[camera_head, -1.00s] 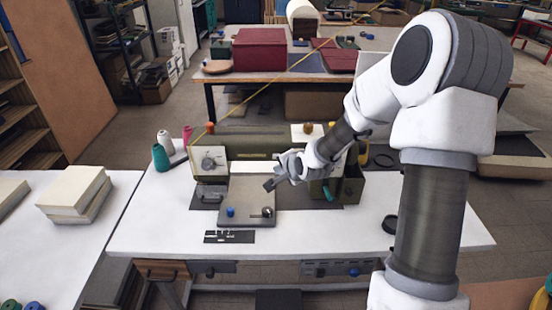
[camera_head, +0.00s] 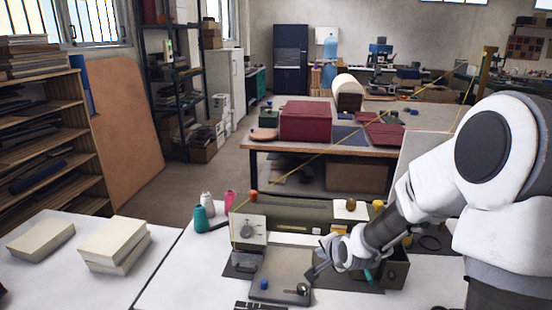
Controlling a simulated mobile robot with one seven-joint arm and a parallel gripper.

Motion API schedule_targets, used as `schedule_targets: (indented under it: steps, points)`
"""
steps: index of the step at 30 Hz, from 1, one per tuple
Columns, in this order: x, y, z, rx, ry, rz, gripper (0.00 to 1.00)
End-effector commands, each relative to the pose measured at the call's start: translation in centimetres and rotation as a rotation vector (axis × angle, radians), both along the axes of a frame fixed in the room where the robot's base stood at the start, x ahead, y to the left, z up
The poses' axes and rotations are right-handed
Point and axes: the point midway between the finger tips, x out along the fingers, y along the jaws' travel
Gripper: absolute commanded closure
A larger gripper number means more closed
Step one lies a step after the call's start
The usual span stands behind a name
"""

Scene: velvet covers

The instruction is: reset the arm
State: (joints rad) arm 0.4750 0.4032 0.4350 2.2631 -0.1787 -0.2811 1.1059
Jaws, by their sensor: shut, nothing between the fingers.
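My gripper (camera_head: 314,272) is at the lower middle of the head view, at the end of my white and grey arm, which comes in from the right. It hangs over the right part of a flat grey plate (camera_head: 272,278) on the white worktable. Its fingers are small and dark in the picture, shut, with nothing seen between them. The olive machine (camera_head: 300,217) with a round dial stands just behind. My forearm hides part of the machine's right side and the olive bin (camera_head: 396,272).
Teal, white and pink thread cones (camera_head: 204,219) stand left of the machine. Stacked pale blocks (camera_head: 113,241) lie on the left table. A back table holds a dark red box (camera_head: 306,121). A thin yellow line (camera_head: 345,142) crosses the view diagonally. Open floor lies between the tables and shelves.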

Motion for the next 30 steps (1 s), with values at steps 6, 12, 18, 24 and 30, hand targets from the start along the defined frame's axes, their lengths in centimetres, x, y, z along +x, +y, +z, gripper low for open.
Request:
schedule_targets:
  steps: [6,12,18,24,30]
  points:
    - [-3.4,-0.9,5.1,-0.263,0.051,0.129,1.00]
    - [-7.9,-1.3,9.9,-0.441,0.104,0.249,1.00]
    - [-13.6,-0.9,13.9,-0.567,0.149,0.393,1.00]
    - [-20.2,-0.2,16.4,-0.666,0.188,0.562,1.00]
    - [-26.0,0.4,17.4,-0.726,0.209,0.723,1.00]
